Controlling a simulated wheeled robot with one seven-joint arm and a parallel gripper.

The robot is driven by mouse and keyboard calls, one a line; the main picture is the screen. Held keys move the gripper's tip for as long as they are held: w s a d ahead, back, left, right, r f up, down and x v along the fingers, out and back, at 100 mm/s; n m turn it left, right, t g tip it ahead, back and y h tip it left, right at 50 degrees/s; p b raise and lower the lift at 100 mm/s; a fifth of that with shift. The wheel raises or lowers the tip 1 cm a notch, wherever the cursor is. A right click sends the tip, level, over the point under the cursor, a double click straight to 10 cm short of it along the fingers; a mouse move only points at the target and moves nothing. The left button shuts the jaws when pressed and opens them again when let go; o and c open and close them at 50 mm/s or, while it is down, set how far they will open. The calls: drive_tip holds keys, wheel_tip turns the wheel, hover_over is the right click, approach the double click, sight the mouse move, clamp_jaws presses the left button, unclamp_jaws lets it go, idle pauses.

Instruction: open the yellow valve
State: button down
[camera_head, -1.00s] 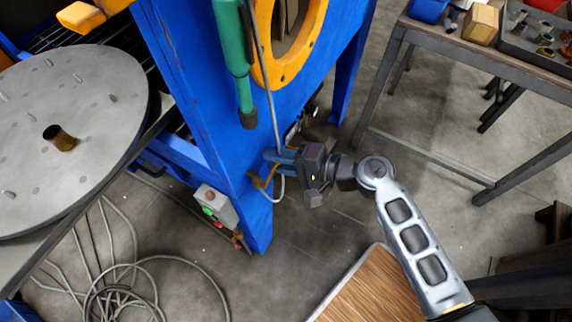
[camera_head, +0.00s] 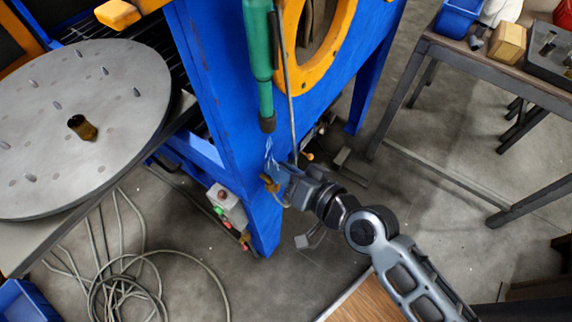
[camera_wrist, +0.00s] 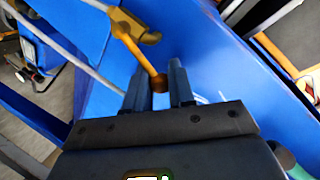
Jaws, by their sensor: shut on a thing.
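The yellow valve (camera_wrist: 133,30) shows in the wrist view as an orange-yellow body with a lever running down between my fingers. My gripper (camera_wrist: 158,75) is shut on the lever's lower end, which has a dark brown tip. In the head view my gripper (camera_head: 279,177) is at the edge of the blue machine leg, and only a small part of the yellow valve (camera_head: 268,184) shows beside the fingers. The rest is hidden by the gripper.
A button box (camera_head: 228,206) is on the leg to the left. Loose cables (camera_head: 130,280) lie on the floor. A workbench (camera_head: 480,70) stands at right.

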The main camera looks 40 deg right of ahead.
drive_tip(key=shift+s+a+n+h, duration=0.15)
drive_tip(key=shift+a+n+h, duration=0.25)
drive_tip(key=shift+a+n, duration=0.4)
drive_tip(key=c, duration=1)
unclamp_jaws()
drive_tip(key=shift+t, duration=0.3)
drive_tip(key=shift+d, duration=0.1)
drive_tip(key=v, duration=0.8)
drive_tip(key=shift+b, duration=0.35)
